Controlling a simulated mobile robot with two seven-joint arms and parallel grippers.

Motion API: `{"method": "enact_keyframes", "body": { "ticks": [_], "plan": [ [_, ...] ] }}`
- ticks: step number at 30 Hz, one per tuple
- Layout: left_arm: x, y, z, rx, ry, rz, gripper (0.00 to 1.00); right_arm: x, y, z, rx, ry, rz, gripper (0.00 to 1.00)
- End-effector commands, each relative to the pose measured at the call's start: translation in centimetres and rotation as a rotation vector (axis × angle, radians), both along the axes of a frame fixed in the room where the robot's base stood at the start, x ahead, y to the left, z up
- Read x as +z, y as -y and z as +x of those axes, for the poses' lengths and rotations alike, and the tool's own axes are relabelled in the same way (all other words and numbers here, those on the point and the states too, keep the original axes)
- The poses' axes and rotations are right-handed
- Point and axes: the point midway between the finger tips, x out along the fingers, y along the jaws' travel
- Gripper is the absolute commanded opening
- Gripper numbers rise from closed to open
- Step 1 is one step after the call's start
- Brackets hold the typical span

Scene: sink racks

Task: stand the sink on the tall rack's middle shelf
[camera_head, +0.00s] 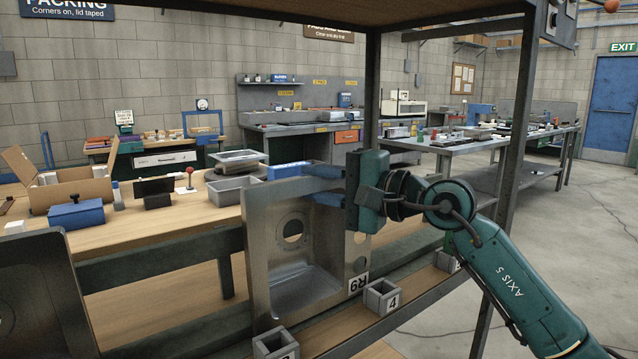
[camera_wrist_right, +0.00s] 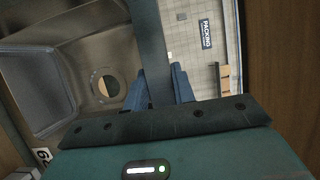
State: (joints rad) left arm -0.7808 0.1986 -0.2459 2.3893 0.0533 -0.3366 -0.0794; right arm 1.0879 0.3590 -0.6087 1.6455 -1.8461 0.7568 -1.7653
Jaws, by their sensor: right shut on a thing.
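The metal sink (camera_head: 262,215) stands upright inside the tall rack, its basin and round drain hole facing the camera. A white label is on its lower right corner. My right gripper (camera_head: 322,186) is shut on the sink's rim near its upper right edge. In the right wrist view, the blue fingers (camera_wrist_right: 158,88) close on the rim beside the basin (camera_wrist_right: 75,70). The rack's wooden shelf (camera_head: 335,330) lies below the sink. I cannot tell whether the sink's lower edge touches it. My left gripper is not in view.
Grey numbered blocks (camera_head: 382,297) line the shelf's front edge. Another dark metal panel (camera_head: 40,300) stands at the lower left. A rack post (camera_head: 512,150) rises beside my right arm, with a board (camera_head: 300,8) overhead. A cluttered workbench (camera_head: 150,225) is behind.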

Motion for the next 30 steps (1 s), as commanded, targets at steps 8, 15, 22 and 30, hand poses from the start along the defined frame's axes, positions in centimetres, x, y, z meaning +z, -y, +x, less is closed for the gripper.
{"method": "enact_keyframes", "body": {
  "ticks": [8, 15, 22, 30],
  "plan": [
    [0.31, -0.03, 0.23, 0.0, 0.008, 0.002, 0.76, 0.42, 0.05, -0.06, 0.0, 0.008, 0.006, 0.0],
    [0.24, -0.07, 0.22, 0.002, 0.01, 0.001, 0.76, 0.32, 0.06, -0.05, -0.001, 0.008, 0.006, 0.0],
    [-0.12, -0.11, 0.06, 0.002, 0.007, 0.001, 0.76, 0.11, 0.06, -0.06, -0.001, 0.007, 0.006, 0.0],
    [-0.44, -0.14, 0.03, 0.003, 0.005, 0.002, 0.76, -0.11, 0.06, -0.05, -0.001, 0.007, 0.006, 0.0]
  ]
}}
